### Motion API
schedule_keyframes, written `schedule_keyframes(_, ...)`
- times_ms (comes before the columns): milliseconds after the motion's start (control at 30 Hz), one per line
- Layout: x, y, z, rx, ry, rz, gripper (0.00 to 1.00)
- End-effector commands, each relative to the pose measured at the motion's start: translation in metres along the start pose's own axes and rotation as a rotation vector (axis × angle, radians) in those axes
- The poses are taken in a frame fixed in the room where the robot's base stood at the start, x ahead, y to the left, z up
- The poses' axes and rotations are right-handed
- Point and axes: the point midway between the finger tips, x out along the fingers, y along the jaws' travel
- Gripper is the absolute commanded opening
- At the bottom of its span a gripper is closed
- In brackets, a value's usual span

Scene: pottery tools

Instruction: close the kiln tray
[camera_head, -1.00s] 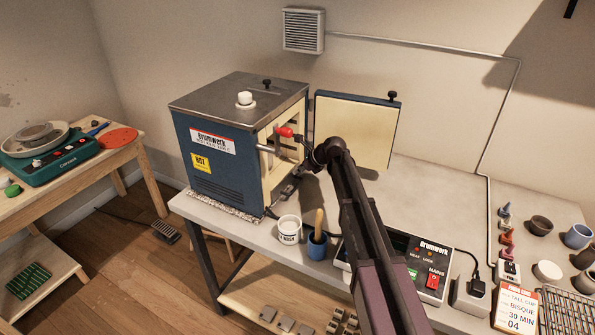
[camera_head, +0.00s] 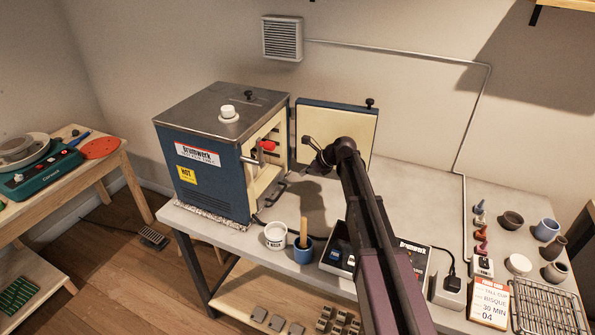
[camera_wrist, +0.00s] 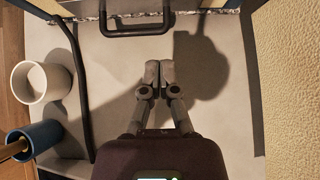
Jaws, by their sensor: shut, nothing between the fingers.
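The blue kiln (camera_head: 205,165) stands at the left of the bench with its front open. The dark handle of the kiln tray (camera_head: 273,191) sticks out low at the kiln's front. In the wrist view, this handle (camera_wrist: 138,31) is a dark bar loop at the top, just in front of the kiln's speckled bottom edge. The tray's body is hidden, so I cannot tell how far out it is. My gripper (camera_head: 312,146) is in front of the kiln opening, above the bench. Its shut, empty fingers (camera_wrist: 159,73) point at the handle but are apart from it.
The kiln door (camera_head: 345,118) stands open against the back. A red-knobbed rod (camera_head: 266,147) juts from the kiln front. A white cup (camera_head: 276,236) and a blue pot (camera_head: 303,250) with a wooden handle stand near the front edge. A dark cable lies between them and the handle.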

Motion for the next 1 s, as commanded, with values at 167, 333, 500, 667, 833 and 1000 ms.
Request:
schedule_keyframes(167, -0.018, 0.000, 0.001, 0.001, 0.000, 0.000, 0.00)
schedule_keyframes(333, -0.024, 0.001, 0.001, 0.000, 0.000, 0.000, 0.00)
schedule_keyframes(500, -0.025, 0.001, 0.000, 0.000, 0.000, 0.001, 0.00)
schedule_keyframes(667, -0.024, 0.001, 0.000, -0.001, 0.000, 0.001, 0.00)
schedule_keyframes(833, -0.024, 0.001, 0.001, -0.001, 0.000, 0.001, 0.00)
schedule_keyframes(1000, -0.025, 0.004, -0.002, -0.019, 0.007, 0.002, 0.00)
